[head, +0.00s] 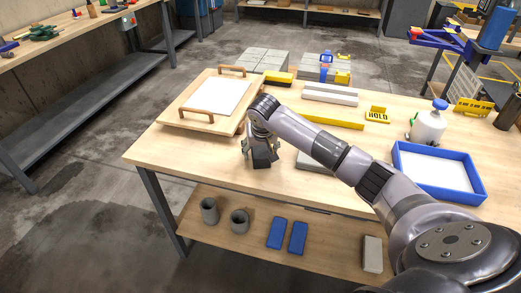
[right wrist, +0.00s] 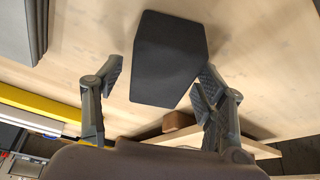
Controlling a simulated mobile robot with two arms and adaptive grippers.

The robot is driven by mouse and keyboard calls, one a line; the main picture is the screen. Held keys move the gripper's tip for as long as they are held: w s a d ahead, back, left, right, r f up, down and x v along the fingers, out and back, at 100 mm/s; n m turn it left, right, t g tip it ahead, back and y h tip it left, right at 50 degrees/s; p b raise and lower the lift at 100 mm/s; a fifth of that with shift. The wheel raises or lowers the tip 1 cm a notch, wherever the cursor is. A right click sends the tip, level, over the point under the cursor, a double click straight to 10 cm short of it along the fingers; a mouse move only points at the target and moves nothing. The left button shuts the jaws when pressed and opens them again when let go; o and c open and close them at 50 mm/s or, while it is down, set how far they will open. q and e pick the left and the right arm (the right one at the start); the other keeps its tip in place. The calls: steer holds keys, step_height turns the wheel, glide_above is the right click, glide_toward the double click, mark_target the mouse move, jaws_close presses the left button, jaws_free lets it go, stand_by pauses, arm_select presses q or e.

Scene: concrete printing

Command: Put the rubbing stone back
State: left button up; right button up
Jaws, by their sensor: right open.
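A dark grey block with an angled outline, which looks like the rubbing stone (right wrist: 170,55), lies on the light wooden table in the right wrist view. My right gripper (right wrist: 160,82) is open, with one finger on each side of the block's near end. Gaps show between the fingers and the block. In the head view the right gripper (head: 262,150) points down near the table's front edge, and the dark block (head: 262,158) is mostly hidden by it. My left gripper is not in view.
A wooden board (head: 171,115) with handles and a white sheet lies to the left. A grey slab (head: 312,163) lies partly behind my arm.

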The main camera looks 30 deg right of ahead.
steer(key=shift+r, duration=0.55)
steer(key=v, duration=1.1)
steer(key=shift+s, duration=0.25)
steer(key=shift+a, duration=0.15)
